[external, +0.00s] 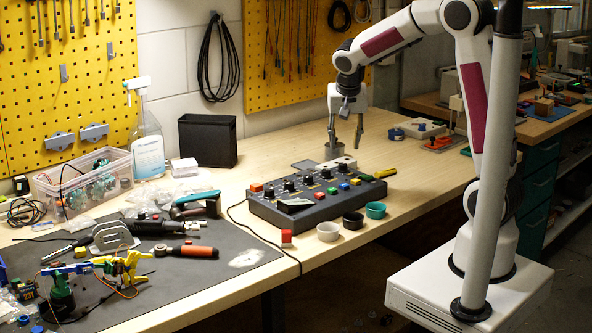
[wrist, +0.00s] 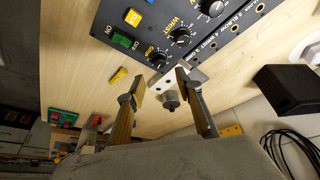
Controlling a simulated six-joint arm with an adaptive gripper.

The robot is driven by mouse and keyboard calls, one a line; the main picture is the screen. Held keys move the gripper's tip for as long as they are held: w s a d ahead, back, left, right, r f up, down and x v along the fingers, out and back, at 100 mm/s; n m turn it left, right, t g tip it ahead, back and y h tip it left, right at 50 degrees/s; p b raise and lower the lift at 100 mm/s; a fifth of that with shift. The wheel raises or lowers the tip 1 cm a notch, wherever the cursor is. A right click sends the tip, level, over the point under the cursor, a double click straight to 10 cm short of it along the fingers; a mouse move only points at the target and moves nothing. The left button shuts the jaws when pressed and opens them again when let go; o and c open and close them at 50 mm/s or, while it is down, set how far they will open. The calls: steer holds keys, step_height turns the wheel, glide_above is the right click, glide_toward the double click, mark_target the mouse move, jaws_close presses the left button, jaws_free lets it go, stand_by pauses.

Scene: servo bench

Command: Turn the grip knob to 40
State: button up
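The control box (external: 262,207) lies on the bench, with a row of black knobs on its dark panel. The grip knob (wrist: 157,60) is the black knob at the panel's end in the wrist view, beside the yellow GRIP lettering. Its pointer reading is too small to tell. The wrist knob (wrist: 180,37) is beside it. My gripper (external: 345,146) is above the bench behind the box's far end, fingers pointing down. In the wrist view my gripper (wrist: 160,77) is open, its fingers wide apart and clear of the grip knob.
A grey cylinder (wrist: 170,98) and a pale holed block (wrist: 180,78) lie beyond the box, showing between my fingers in the wrist view. A yellow object (external: 385,172) lies beside the box.

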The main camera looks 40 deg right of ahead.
mark_target(343, 164)
steer(key=shift+f, duration=0.1)
stand_by(0.5)
steer(key=shift+x, duration=3.8)
jaws_close()
